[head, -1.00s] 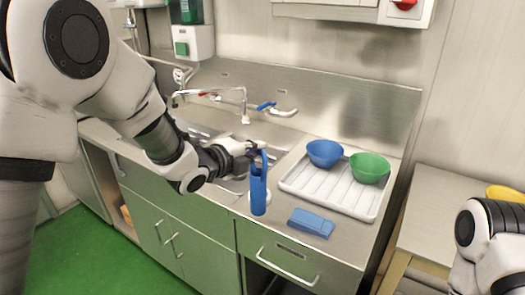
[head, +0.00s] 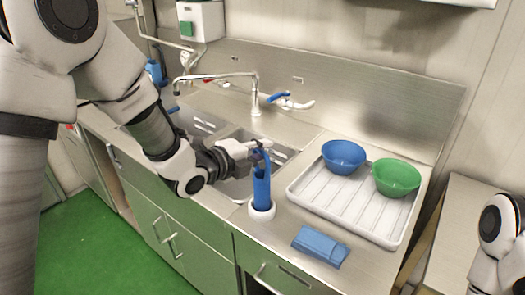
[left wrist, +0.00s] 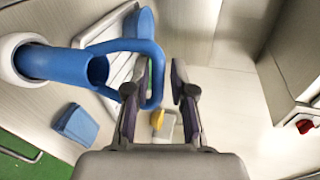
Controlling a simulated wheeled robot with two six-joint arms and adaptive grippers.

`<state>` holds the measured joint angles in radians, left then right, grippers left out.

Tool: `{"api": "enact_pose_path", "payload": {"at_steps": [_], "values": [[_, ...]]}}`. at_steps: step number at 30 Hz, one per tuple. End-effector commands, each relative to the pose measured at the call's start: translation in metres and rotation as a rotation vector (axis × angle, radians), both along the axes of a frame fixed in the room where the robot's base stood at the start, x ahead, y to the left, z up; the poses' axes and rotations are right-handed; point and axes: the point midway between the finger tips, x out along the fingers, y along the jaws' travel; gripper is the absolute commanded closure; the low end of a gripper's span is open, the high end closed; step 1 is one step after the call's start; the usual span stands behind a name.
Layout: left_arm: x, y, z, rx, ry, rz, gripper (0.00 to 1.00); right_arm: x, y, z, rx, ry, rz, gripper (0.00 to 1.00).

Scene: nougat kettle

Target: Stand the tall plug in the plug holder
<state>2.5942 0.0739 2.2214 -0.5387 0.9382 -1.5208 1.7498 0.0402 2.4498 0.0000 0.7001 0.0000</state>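The tall plug (head: 262,189) is a blue tube with a loop handle. It stands about upright in the plug holder (head: 261,213), a white ring on the counter in front of the sink. In the left wrist view the plug (left wrist: 52,64) sits with its lower end inside the white holder (left wrist: 12,58). My left gripper (head: 257,150) is at the plug's handle. In the left wrist view the gripper (left wrist: 160,88) has its fingers apart. The handle's outer bar passes between them, with a gap to the right finger. My right gripper is out of view.
A white drainer tray (head: 340,208) holds a blue bowl (head: 344,156) and a green bowl (head: 396,177). A folded blue cloth (head: 320,246) lies right of the holder. The sink (head: 238,150) and tap (head: 254,95) are behind my left gripper. A side table (head: 455,230) stands at right.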

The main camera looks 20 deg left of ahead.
Motion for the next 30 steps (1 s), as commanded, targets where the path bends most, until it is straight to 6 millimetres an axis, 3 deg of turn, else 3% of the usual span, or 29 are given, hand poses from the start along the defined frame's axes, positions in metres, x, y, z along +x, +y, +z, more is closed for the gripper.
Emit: {"api": "enact_pose_path", "payload": {"at_steps": [12,24,30], "values": [[-0.007,0.004,0.003,-0.003,-0.003,0.002,0.63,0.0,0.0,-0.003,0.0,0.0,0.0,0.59],[-0.088,0.041,0.029,-0.008,-0.005,0.003,0.63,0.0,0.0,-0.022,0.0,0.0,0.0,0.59],[-0.105,0.047,0.034,-0.002,-0.002,-0.001,0.63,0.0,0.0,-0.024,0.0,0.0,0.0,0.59]]}}
